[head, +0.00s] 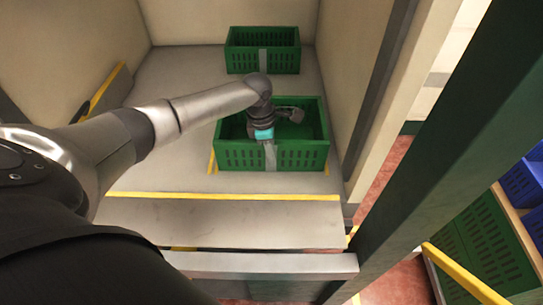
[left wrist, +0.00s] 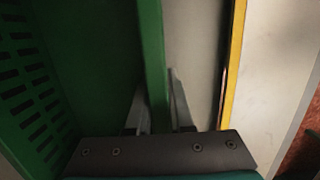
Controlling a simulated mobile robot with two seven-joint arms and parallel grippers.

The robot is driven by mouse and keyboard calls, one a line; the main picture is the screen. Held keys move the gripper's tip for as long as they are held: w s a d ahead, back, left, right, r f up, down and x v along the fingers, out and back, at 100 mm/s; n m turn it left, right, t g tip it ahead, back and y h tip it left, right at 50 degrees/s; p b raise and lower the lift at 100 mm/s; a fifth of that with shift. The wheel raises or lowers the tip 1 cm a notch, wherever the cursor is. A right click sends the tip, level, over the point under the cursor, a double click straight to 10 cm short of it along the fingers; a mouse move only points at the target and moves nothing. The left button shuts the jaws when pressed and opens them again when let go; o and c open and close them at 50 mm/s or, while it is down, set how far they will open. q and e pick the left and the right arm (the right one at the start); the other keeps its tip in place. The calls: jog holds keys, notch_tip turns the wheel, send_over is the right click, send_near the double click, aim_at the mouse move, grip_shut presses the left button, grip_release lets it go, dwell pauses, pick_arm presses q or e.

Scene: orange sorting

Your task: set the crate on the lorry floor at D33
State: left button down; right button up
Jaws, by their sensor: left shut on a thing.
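A green slatted crate (head: 225,156) with a grey strip on its front stands on or just above the grey lorry floor (head: 185,90); I cannot tell if it touches. It looks level, and the inside that shows has no oranges. My left gripper (head: 269,142) is at its near wall, fingers pointing down. In the left wrist view the gripper (left wrist: 160,115) has one finger on each side of the crate's green wall (left wrist: 151,50) and is shut on it. The arm hides part of the crate's inside. My right gripper is not in view.
A second green crate (head: 235,61) stands behind, close to the back wall. Yellow lines mark the floor, one (head: 240,196) crossing in front. The lorry's side wall (head: 345,75) is close on the right. Blue crates (head: 524,186) are outside at the right.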

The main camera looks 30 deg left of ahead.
pick_arm(q)
jog(key=shift+w, duration=0.1)
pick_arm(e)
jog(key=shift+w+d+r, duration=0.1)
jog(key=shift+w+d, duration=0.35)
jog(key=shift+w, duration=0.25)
pick_arm(q)
jog(key=c, duration=1.2)
grip_release()
jog(key=shift+f, duration=0.15)
jog(key=o, duration=0.4)
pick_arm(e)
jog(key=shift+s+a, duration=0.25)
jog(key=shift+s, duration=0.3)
